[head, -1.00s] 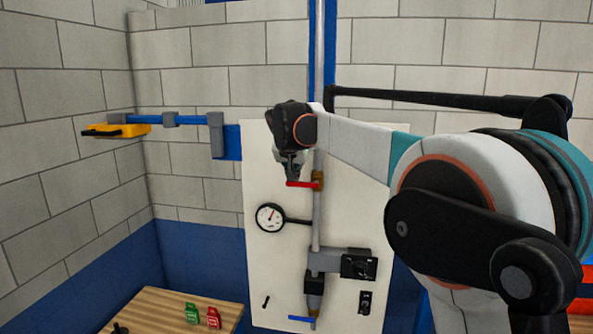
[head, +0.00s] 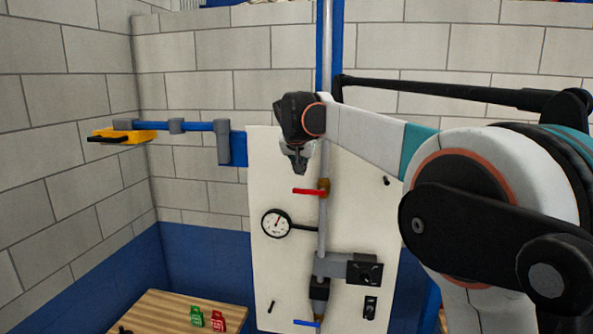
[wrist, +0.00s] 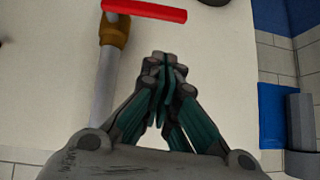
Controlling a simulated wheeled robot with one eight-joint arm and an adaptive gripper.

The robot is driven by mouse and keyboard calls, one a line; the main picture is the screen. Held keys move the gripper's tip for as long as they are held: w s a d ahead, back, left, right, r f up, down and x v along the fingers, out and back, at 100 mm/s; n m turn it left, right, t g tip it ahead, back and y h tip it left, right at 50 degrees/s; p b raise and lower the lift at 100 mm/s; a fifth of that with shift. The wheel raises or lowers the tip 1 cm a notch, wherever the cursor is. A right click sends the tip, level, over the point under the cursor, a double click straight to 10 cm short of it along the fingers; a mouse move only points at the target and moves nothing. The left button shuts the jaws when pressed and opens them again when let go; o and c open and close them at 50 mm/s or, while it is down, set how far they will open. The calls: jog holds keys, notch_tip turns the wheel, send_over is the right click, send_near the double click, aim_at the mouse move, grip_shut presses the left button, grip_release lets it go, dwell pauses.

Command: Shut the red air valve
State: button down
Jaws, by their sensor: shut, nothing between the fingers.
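The red air valve handle (head: 308,191) sticks out to the left from a brass valve body (head: 323,187) on the grey vertical pipe of the white panel. The handle lies roughly level, across the pipe. It also shows at the top of the wrist view (wrist: 145,10), with the brass body (wrist: 115,29) beside it. My gripper (head: 299,168) is a little above the handle in the head view and apart from it. In the wrist view my gripper (wrist: 166,62) is shut, its fingertips together with nothing between them.
A pressure gauge (head: 276,223) sits below the handle. Lower on the panel are a black box (head: 365,273) and a blue handle (head: 306,323). A wooden table (head: 158,308) carries green (head: 197,317) and red (head: 218,321) tags. A yellow piece (head: 122,136) hangs on a blue wall arm.

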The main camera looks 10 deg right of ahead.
jog(key=b+v, duration=0.2)
jog(key=v, duration=0.7)
jog(key=shift+s+a+r, duration=0.15)
jog(key=shift+s+a, duration=0.1)
jog(key=shift+a, duration=0.1)
jog(key=shift+a, duration=0.1)
jog(key=s+d+f+n+b, duration=0.1)
jog(key=s+d+f+b, duration=0.2)
jog(key=s+f+b, duration=0.8)
jog(key=s+d+f+n+g+y+b, duration=0.1)
jog(key=s+d+f+b, duration=0.3)
jog(key=s+f+b, duration=0.8)
jog(key=s+d+f+n+y+b, duration=0.1)
jog(key=s+d+f+b, duration=0.3)
jog(key=f, duration=3.7)
jog(key=s+n+b, duration=0.1)
jog(key=s+b, duration=0.6)
jog(key=s, duration=0.8)
jog(key=shift+s+g+b, duration=0.3)
jog(key=shift+s+b, duration=0.05)
jog(key=shift+w+r, duration=0.1)
